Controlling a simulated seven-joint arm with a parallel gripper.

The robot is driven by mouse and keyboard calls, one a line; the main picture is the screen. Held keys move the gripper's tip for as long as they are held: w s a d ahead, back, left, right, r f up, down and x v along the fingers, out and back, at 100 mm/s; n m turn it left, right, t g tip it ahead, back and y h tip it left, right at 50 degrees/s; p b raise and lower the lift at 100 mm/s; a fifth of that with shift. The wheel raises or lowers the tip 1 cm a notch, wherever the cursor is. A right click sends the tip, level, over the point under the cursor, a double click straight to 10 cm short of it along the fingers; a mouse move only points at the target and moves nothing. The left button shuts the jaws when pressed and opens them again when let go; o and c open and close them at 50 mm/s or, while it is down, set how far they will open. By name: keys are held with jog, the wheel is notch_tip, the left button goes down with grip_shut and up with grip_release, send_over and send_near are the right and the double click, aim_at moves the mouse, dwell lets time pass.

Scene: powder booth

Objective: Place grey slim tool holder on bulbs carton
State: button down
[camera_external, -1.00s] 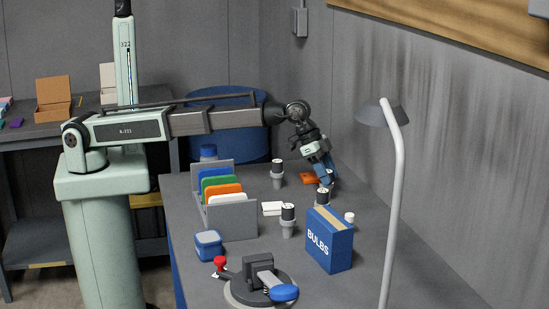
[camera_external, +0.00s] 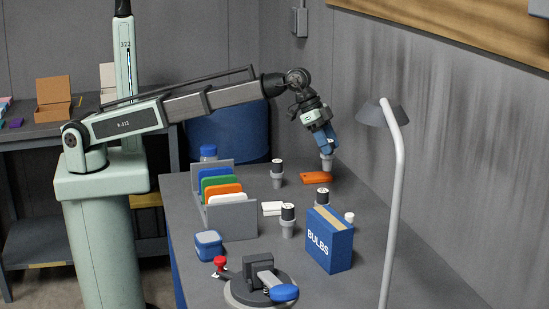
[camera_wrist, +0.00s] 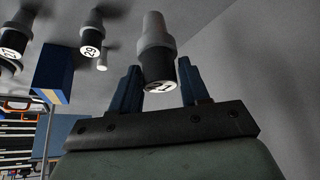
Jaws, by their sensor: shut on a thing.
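My gripper (camera_external: 327,145) is shut on a grey tool holder (camera_external: 327,163) with a dark band, held above the far end of the table. In the wrist view the holder (camera_wrist: 155,35) sits between the two fingers of my gripper (camera_wrist: 160,88), its dark numbered end towards the palm; the number is partly unreadable. The blue bulbs carton (camera_external: 326,252), with a tan strip on top, stands upright nearer the camera. It also shows at the left of the wrist view (camera_wrist: 52,72).
Other tool holders stand at the back (camera_external: 277,178), beside the carton (camera_external: 287,226) and behind it (camera_external: 322,197). A small white-capped bottle (camera_external: 349,217) is close to the carton. An orange item (camera_external: 317,178), a file rack (camera_external: 232,220) and a lamp (camera_external: 394,200) are around.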

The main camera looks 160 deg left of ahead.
jog(key=w+d+r+m+h, duration=0.1)
jog(key=w+d+r, duration=0.3)
jog(key=w, duration=0.5)
jog(key=w+d+r+m+t, duration=0.1)
jog(key=w+d+r, duration=0.1)
jog(key=w+d, duration=0.45)
jog(key=w+d+r+m+h, duration=0.1)
jog(key=w+d+r+m, duration=0.15)
jog(key=w, duration=0.85)
jog(key=w+r+n+y, duration=0.1)
jog(key=w+r+n, duration=0.1)
jog(key=w+r, duration=0.3)
jog(key=shift+s+a+f+n+g+y, duration=0.2)
jog(key=shift+f+n, duration=0.25)
jog(key=shift+f, duration=1.4)
jog(key=shift+w+a+f+n+g+y, duration=0.2)
jog(key=shift+f+n, duration=0.25)
jog(key=shift+f, duration=1.4)
jog(key=shift+s+a+f+n+g+y, duration=0.1)
jog(key=shift+a+f+n, duration=0.3)
jog(key=shift+f, duration=1.45)
jog(key=shift+d+f, duration=0.1)
jog(key=shift+f, duration=0.05)
jog(key=c, duration=0.5)
grip_release()
jog(key=shift+c, duration=0.2)
